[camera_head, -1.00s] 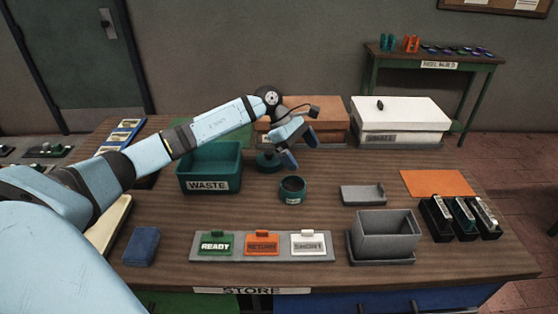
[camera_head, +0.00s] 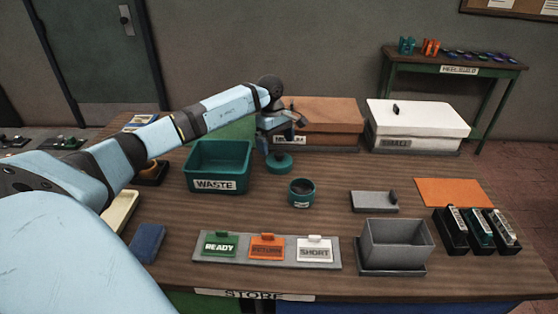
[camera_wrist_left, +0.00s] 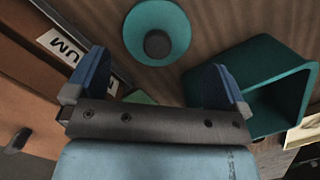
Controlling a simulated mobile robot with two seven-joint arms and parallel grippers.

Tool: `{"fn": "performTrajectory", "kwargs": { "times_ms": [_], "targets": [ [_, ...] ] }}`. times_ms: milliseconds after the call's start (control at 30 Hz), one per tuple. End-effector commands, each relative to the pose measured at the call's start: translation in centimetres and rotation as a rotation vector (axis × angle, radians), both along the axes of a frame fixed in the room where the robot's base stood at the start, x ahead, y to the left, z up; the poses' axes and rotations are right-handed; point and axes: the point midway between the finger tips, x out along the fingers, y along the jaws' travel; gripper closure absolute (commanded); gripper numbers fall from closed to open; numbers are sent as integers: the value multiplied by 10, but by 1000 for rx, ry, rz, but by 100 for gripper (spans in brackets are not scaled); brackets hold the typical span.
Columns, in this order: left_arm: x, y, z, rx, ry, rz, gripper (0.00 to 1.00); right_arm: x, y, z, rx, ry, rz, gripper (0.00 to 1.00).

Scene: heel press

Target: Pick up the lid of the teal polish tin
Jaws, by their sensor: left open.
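The lid of the teal polish tin (camera_head: 279,164) is a round teal disc with a dark knob, lying on the table right of the waste bin. It also shows in the left wrist view (camera_wrist_left: 157,18), knob toward the camera. The open teal tin (camera_head: 301,194) stands apart, nearer the front edge. My left gripper (camera_head: 277,148) is over the lid, pointing down. In the left wrist view its two blue fingers (camera_wrist_left: 158,72) are wide apart with nothing between them, and the lid lies beyond their tips. My right gripper is not in view.
The teal waste bin (camera_head: 218,184) stands close left of the lid. A brown box (camera_head: 325,120) is close behind it, and a white-lidded box (camera_head: 418,118) stands back right. A label board (camera_head: 265,265) and a grey bin (camera_head: 396,245) are at the front.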

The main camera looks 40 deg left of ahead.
Motion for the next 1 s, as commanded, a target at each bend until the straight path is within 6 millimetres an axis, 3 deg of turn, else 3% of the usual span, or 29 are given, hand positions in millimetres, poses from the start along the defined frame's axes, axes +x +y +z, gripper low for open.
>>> {"fn": "performTrajectory", "kwargs": {
  "times_ms": [367, 567, 700, 1000],
  "targets": [
    [2, -9, -47, -2, 0, 0, 0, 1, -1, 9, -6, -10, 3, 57],
    [2, -9, -48, -1, -1, 0, 0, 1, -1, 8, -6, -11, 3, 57],
    [2, -9, -48, -1, -1, 0, 23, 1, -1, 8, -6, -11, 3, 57],
    [2, -9, -48, -1, -1, 0, 24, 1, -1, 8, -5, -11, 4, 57]
  ]
}}
